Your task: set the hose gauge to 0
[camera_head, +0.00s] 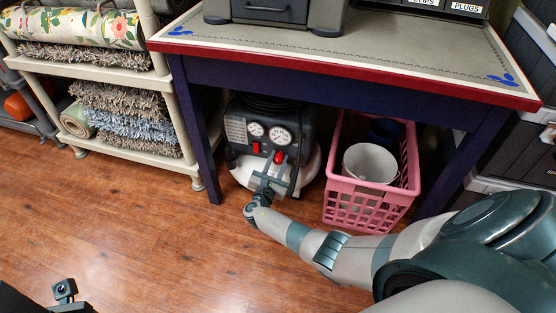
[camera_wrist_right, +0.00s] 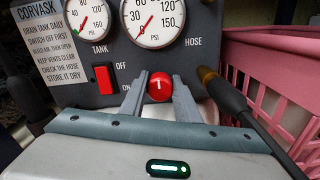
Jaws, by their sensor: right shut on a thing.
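The air compressor (camera_head: 276,125) stands on the floor under the table. Its dark panel carries a tank gauge (camera_wrist_right: 83,18) and, to the right, a larger hose gauge (camera_wrist_right: 153,20). The hose gauge's red needle points to the lower left; I cannot read the exact value. Below the hose gauge is a round red knob (camera_wrist_right: 160,86) with a white mark pointing up. My right gripper (camera_head: 275,170) is shut on the red knob, one finger on each side.
A red on/off switch (camera_wrist_right: 104,79) sits left of the knob. A dark hose (camera_wrist_right: 230,98) runs close along the right finger. A pink crate (camera_head: 365,208) stands right of the compressor. The table (camera_head: 330,42) is above, with a leg (camera_head: 199,140) at left. The floor in front is clear.

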